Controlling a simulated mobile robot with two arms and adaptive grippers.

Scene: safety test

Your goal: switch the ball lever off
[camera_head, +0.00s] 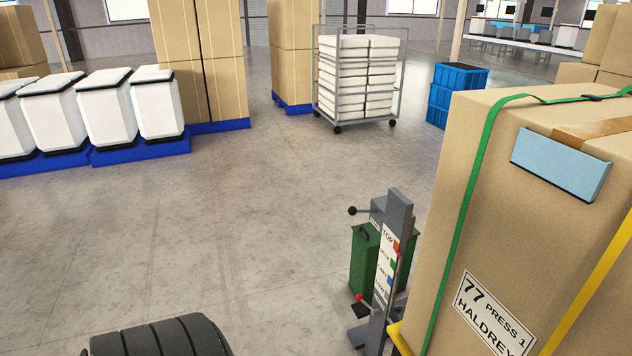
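The ball lever (353,211) is a small black ball on a thin rod that sticks out to the left from the upper part of a grey post (399,214). The rod looks roughly level. The post carries a white label strip (386,262) with "TOP" at its upper end and red, green and blue marks beside it. A red part (359,299) shows low on the post's left side. I cannot read an on or off marking for the ball lever. Neither of my grippers is in view.
A large strapped carton (480,190) stands close on the right of the post. A green bin (363,262) stands behind it. A wheeled rack (358,80), blue crates (456,92) and white containers (106,108) are farther back. The floor left of the post is clear.

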